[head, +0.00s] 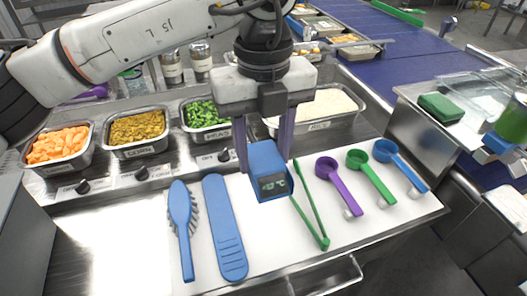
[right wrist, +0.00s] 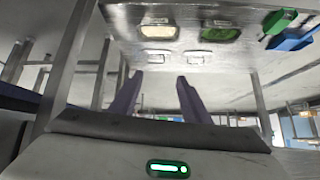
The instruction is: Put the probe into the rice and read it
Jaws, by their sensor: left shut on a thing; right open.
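My left gripper (head: 265,158) is shut on the blue probe (head: 266,180), holding it by its body above the white mat at the front of the counter. The probe's small dark display (head: 273,185) faces the head camera, but its reading is too small to make out. I see no metal stem on the probe. The steel pan of white rice (head: 328,103) is behind and to the right of the probe, partly covered by my left gripper. My right gripper (right wrist: 160,82) shows only in the right wrist view, with its fingers apart and nothing between them.
Pans of orange pieces (head: 60,145), corn-like yellow food (head: 138,128) and green pieces (head: 202,115) stand left of the rice. A blue brush (head: 181,215), blue spatula (head: 225,230), green tongs (head: 312,218) and several scoops (head: 340,185) lie on the white mat (head: 400,205).

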